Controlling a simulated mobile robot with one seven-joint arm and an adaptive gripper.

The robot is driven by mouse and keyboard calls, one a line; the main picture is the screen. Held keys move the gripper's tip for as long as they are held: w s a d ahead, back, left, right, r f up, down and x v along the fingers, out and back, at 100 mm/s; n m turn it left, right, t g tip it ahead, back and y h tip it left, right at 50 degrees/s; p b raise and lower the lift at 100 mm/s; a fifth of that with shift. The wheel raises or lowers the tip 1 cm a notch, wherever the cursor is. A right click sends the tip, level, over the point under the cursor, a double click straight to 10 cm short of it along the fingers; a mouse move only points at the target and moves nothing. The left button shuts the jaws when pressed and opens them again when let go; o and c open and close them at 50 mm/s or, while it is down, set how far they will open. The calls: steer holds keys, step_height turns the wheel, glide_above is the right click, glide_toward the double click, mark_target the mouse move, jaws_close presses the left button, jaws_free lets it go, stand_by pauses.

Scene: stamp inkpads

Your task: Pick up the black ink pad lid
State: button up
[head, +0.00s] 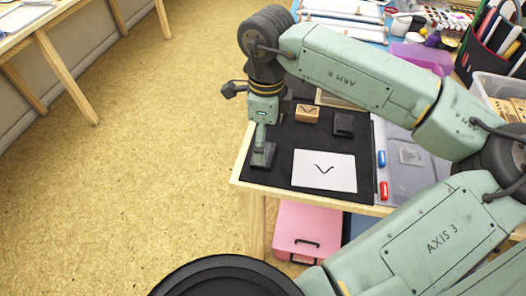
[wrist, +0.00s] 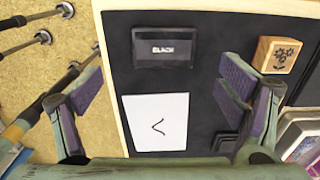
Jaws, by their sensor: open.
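A black ink pad lid (head: 263,156) lies at the left edge of the dark mat in the head view. In the wrist view the lid (wrist: 165,48) shows a pale label reading "BLACK". My gripper (head: 262,143) points down above or close beside it in the head view; the gap is hard to judge. In the wrist view my gripper (wrist: 162,78) is open and empty. Its purple-padded fingers are spread left and right, and the lid lies ahead between their lines, toward the top of the picture.
A white card (head: 323,176) with a V mark lies right of the lid. A wooden stamp (head: 306,114) and another black pad (head: 343,124) lie behind. Blue and red markers (head: 383,190) lie at right. The table's edge is close to the lid.

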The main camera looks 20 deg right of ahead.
mark_target(268, 154)
steer(key=f, duration=0.1)
steer(key=f+p, duration=0.1)
steer(key=f, duration=0.3)
steer(key=shift+d+p, duration=0.4)
steer(key=shift+c, duration=0.2)
steer(key=c, duration=0.9)
